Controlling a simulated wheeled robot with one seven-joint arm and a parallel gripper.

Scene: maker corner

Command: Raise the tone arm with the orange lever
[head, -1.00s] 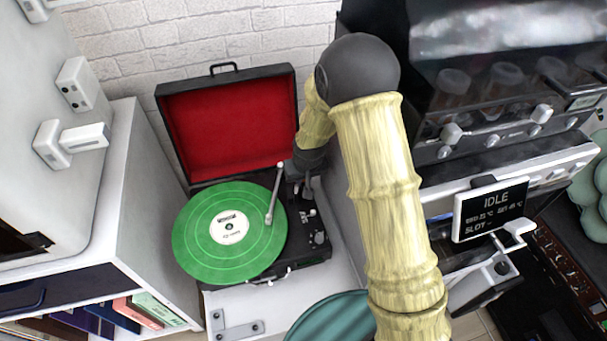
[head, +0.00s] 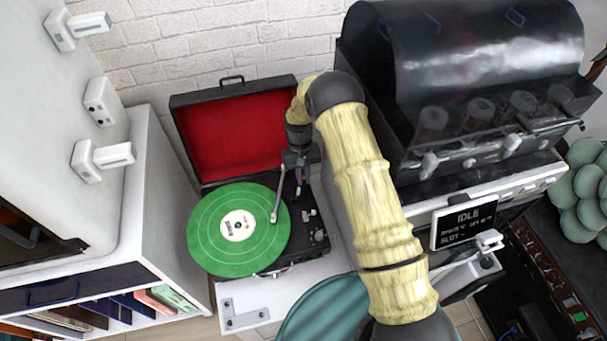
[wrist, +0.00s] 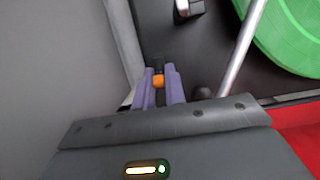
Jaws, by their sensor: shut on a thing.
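The turntable is a black suitcase player with a red-lined open lid (head: 232,128) and a green record (head: 212,256) on its platter. The silver tone arm (head: 281,192) reaches over the record, with its head above the record's right part; I cannot tell if it touches. In the wrist view the tone arm tube (wrist: 243,48) runs right of my gripper. My gripper (wrist: 159,72) has purple fingers shut on the orange lever (wrist: 158,81), whose tip shows between them. In the head view my gripper (head: 302,178) is at the deck's back right, mostly hidden by my arm.
A large dark machine with a glossy hood (head: 470,60) stands close on the right. A small screen reading IDLE (head: 464,222) is below it. A white cabinet (head: 150,190) stands at left, and a teal round seat (head: 330,310) is in front.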

